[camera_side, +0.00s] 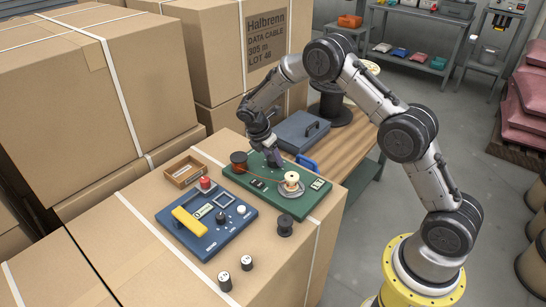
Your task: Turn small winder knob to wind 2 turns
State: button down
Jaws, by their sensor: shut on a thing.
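The winder is a green board (312,203) on a large cardboard box. It carries a copper-brown spool (239,161) at its left and a cream spool (292,181) on a grey disc (291,194) nearer its right end. My gripper (275,163) points down at the back of the board, between the two spools. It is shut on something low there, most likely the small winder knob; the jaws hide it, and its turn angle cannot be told.
In front is a blue panel (242,234) with a yellow handle (189,222), red button (205,183) and knobs. A black spool (285,228) and two small black cylinders (224,281) stand nearby. A wooden tray (184,172) is left; a grey-blue case (302,133) lies behind.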

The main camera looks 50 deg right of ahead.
jog(key=m+g, duration=0.1)
jog(key=m, duration=0.2)
jog(key=m+g+y, duration=0.1)
jog(key=m, duration=0.3)
jog(key=shift+w+d+g, duration=0.1)
jog(key=shift+w+g, duration=0.1)
jog(key=shift+g, duration=0.1)
jog(key=m+y, duration=0.1)
jog(key=m, duration=0.3)
jog(key=shift+g, duration=0.4)
jog(key=shift+d+m+g+y, duration=0.15)
jog(key=shift+m+y, duration=0.2)
jog(key=shift+m, duration=0.45)
jog(key=shift+m+g+y, duration=0.15)
jog(key=shift+m+y, duration=0.2)
jog(key=shift+m, duration=0.45)
jog(key=shift+c, duration=1.4)
grip_release()
jog(key=v, duration=1.2)
